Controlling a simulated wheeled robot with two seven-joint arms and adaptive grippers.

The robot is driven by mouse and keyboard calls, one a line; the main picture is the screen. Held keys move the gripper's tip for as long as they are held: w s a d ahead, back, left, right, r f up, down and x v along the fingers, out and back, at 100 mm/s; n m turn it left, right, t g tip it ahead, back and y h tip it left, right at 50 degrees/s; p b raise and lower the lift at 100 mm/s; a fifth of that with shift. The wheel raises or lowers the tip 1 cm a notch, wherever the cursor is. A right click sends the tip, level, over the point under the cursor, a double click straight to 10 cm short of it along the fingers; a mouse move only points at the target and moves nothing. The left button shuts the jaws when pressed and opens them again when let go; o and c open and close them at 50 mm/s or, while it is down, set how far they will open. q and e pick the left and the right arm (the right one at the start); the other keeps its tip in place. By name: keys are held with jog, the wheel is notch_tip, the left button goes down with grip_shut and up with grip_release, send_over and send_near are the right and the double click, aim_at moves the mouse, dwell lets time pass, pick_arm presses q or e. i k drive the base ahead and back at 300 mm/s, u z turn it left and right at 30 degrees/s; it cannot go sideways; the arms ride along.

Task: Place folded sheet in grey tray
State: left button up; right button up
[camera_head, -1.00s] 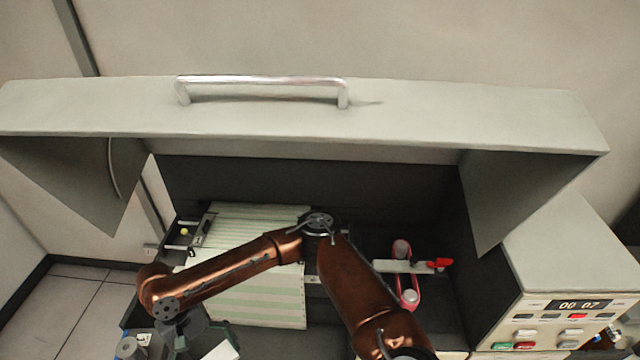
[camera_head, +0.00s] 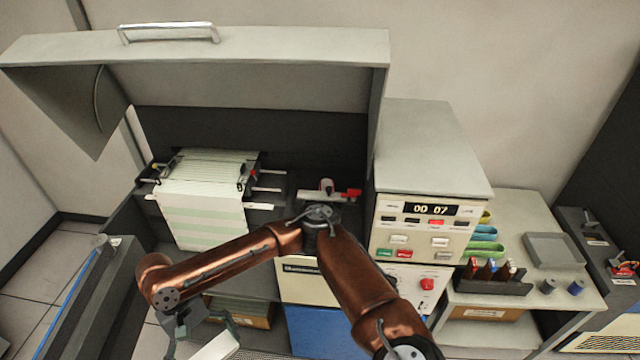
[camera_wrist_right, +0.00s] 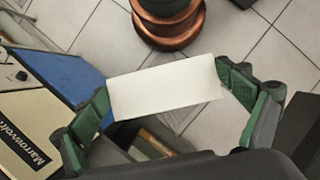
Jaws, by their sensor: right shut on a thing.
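The folded sheet is a small white rectangle (camera_wrist_right: 165,88) in the right wrist view, held level between the green fingers. My right gripper (camera_wrist_right: 168,92) is shut on it by its two short ends. In the head view the sheet (camera_head: 217,346) shows at the bottom edge, partly cut off, with my right gripper (camera_head: 203,338) around it. The grey tray (camera_head: 553,250) is shallow, looks empty and lies on the cream side table at the right, far from the gripper. My left gripper is not in view.
A printer with striped paper (camera_head: 205,215) stands under a raised grey lid (camera_head: 250,48). A control box with a 00 07 display (camera_head: 425,225) stands between it and the side table (camera_head: 512,212).

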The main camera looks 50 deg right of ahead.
aim_at(551, 253)
jog(key=u, duration=1.6)
jog(key=k, duration=2.8)
jog(key=z, duration=2.95)
jog(key=i, duration=1)
jog(key=u, duration=0.05)
